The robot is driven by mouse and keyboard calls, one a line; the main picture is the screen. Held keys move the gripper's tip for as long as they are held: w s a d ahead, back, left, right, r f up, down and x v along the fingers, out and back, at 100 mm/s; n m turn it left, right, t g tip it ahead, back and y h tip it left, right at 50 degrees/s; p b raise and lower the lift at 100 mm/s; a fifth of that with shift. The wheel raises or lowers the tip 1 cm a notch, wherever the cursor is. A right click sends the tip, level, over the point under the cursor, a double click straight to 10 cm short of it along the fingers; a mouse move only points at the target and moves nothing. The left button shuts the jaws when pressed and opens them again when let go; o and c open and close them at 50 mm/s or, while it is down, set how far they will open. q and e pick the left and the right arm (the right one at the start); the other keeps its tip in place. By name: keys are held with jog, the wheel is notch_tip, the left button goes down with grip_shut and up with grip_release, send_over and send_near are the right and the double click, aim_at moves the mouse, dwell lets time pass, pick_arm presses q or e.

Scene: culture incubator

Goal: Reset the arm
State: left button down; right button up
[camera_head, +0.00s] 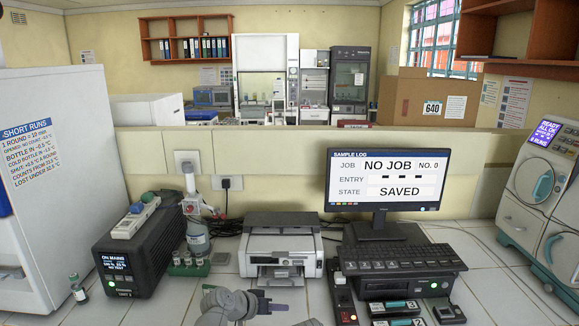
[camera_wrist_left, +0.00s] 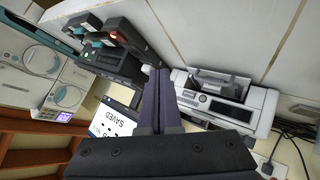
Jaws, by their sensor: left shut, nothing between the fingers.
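My left gripper (camera_head: 276,304) shows low in the middle of the head view, with its grey wrist behind it and dark purple fingers pointing right. It is above the white counter, in front of the printer (camera_head: 283,247). In the left wrist view the two fingers of the left gripper (camera_wrist_left: 160,72) lie together, shut with nothing between them. The printer (camera_wrist_left: 225,98) shows to their right there. My right gripper is in neither view.
A monitor (camera_head: 386,181) reading "NO JOB" and "SAVED" stands behind a keyboard (camera_head: 400,259). A black power unit (camera_head: 136,250) and a green vial rack (camera_head: 188,268) are at left. A small vial (camera_head: 78,290) stands at far left. A white machine (camera_head: 541,195) is at right.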

pick_arm(q)
jog(key=s+a+f+n+g+y, duration=0.3)
jog(key=s+a+f+g+y, duration=0.45)
jog(key=s+a, duration=0.65)
jog(key=s+d+f+m+y, duration=0.1)
jog(key=s+d+m, duration=0.1)
jog(key=d, duration=0.3)
jog(key=s+d+f+m+b, duration=0.1)
jog(key=s+d+m, duration=0.1)
jog(key=s+d, duration=0.2)
jog(key=shift+d+f+y, duration=0.25)
jog(key=shift+d+y, duration=0.1)
jog(key=shift+d, duration=0.6)
jog(key=c, duration=1.5)
grip_release()
